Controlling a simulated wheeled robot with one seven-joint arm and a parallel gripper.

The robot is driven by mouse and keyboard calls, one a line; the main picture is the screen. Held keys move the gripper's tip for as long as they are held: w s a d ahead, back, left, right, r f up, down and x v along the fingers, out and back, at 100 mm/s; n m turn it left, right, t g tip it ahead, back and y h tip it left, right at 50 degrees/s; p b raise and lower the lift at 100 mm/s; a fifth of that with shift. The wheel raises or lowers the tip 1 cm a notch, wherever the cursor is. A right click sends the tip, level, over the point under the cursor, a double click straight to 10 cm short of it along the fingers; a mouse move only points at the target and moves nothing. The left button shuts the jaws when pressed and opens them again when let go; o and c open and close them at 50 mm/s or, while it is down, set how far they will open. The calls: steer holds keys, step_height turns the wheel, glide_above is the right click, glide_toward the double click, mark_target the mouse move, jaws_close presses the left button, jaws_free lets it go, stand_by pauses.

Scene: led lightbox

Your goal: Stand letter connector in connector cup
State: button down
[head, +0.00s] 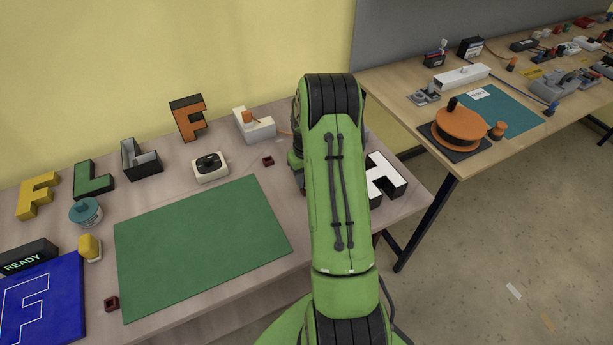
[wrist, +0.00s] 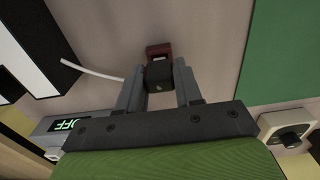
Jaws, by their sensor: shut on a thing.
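In the wrist view my gripper (wrist: 159,70) is shut on a small dark block, seemingly the letter connector (wrist: 158,77). A white lead (wrist: 92,71) runs from the white-faced letter toward the left finger. A dark red, cup-like piece (wrist: 158,49) shows just beyond the block, between the fingertips. I cannot tell whether the block touches it, is in it or is above it. In the head view my arm hides the gripper and the block. Small dark red cups show there beyond the mat's far right corner (head: 267,161) and at its near left (head: 111,303).
A green mat (head: 200,245) lies clear on the table. The white-faced letter H (head: 385,179) is right of my arm. A switch box (head: 210,166) and several letters stand toward the wall. An OFF display (wrist: 70,123) shows in the wrist view. A second table (head: 400,120) is at right.

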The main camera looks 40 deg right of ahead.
steer(key=shift+f+b, duration=0.4)
steer(key=shift+f, duration=0.2)
steer(key=c, duration=0.7)
jaws_free()
steer(key=shift+r+p, duration=2.7)
steer(key=shift+r, duration=1.45)
steer(key=shift+f, duration=0.1)
